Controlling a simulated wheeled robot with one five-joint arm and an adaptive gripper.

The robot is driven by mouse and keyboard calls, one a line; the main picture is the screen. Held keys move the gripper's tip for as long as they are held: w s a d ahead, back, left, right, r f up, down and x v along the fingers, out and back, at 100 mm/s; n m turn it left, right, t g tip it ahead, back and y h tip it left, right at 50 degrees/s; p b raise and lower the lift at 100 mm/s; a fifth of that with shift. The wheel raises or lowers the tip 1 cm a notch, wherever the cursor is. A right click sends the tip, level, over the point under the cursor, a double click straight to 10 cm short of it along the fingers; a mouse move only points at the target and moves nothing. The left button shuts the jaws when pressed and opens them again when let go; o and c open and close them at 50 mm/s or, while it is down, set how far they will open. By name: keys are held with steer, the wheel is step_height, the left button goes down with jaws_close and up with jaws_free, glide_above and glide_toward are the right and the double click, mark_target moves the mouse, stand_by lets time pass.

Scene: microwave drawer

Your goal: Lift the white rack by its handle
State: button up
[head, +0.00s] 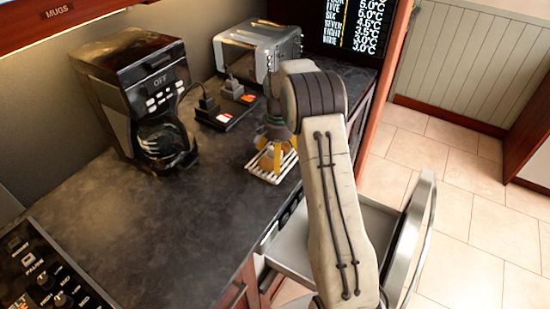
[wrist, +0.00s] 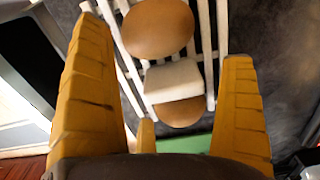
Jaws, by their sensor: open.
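The white rack (head: 266,177) sits on the dark counter, with its slats showing below my gripper (head: 270,155) in the head view. In the wrist view the rack's white bars (wrist: 207,45) run behind two rounded tan pieces (wrist: 157,28) with a white block (wrist: 173,80) between them. I cannot tell which part is the handle. My gripper (wrist: 163,55) is open, with yellow fingers at the left and right and a smaller third one low in the middle. The tan pieces and white block appear between the fingers; contact cannot be told. My arm hides part of the rack in the head view.
A coffee maker (head: 140,95) stands left on the counter (head: 130,225). A toaster (head: 258,48) stands at the back, with plugs on a dark switch plate (head: 228,105) before it. An open drawer (head: 365,235) with a curved metal front juts out at right. Bare counter lies front left.

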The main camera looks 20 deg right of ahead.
steer(key=shift+f, duration=0.3)
jaws_close()
stand_by(0.9)
